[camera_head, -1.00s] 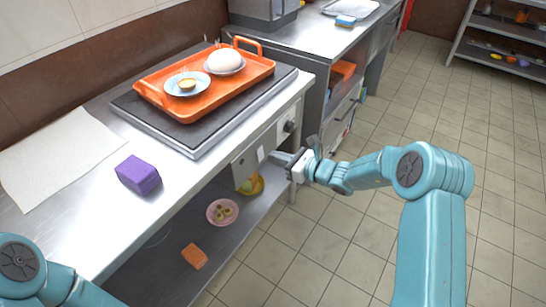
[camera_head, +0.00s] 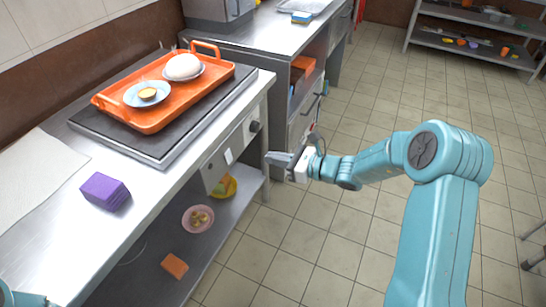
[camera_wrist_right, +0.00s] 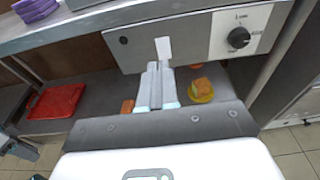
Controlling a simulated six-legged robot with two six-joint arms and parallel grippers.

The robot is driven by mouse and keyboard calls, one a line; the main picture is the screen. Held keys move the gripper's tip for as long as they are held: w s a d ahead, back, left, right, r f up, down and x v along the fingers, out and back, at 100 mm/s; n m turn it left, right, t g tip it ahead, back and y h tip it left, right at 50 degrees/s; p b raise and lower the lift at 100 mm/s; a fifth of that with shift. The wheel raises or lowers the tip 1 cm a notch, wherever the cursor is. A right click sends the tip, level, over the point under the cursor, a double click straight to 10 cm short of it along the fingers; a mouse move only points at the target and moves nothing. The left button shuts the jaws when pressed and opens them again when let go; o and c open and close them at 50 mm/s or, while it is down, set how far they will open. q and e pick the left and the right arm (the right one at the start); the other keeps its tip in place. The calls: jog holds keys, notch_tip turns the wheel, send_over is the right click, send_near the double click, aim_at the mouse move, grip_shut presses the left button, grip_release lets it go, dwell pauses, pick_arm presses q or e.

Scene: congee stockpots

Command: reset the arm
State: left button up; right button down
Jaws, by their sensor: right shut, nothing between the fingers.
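My right arm reaches in from the right in the head view. Its gripper (camera_head: 272,158) is shut and empty, in front of the stove's control panel (camera_head: 232,152) and to the right of it. In the right wrist view the closed fingers (camera_wrist_right: 157,88) point at the panel, with a white tag behind their tips. The control knob (camera_wrist_right: 239,38) is to the right of the fingers. Of my left arm only a small piece shows at the lower left corner of the head view; its gripper is out of frame.
An orange tray (camera_head: 140,116) with a bowl and a plate of food rests on the stove top. A purple block (camera_head: 105,191) lies on the steel counter (camera_head: 50,240). The lower shelf (camera_head: 222,222) holds a pink plate (camera_head: 198,219) and an orange block (camera_head: 174,266). Open tiled floor (camera_head: 310,250) lies right.

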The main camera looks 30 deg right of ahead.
jog(key=s+a+f+n+g+h, duration=0.2)
jog(key=s+a+f+n+g, duration=0.2)
jog(key=s+f+n, duration=0.45)
jog(key=s+a+f+n+g+h, duration=0.2)
jog(key=s+a+f+n+g, duration=0.2)
jog(key=s+f+n, duration=0.5)
jog(key=s+a+f+n+g+h, duration=0.2)
jog(key=s+a+f+n+g, duration=0.4)
jog(key=s, duration=0.5)
notch_tip(320, 180, up, 12)
jog(key=n+t+p, duration=0.2)
jog(key=p, duration=1)
jog(key=shift+s+n+p, duration=0.25)
jog(key=shift+n+p, duration=0.05)
jog(key=shift+n, duration=0.05)
jog(key=shift+f, duration=0.15)
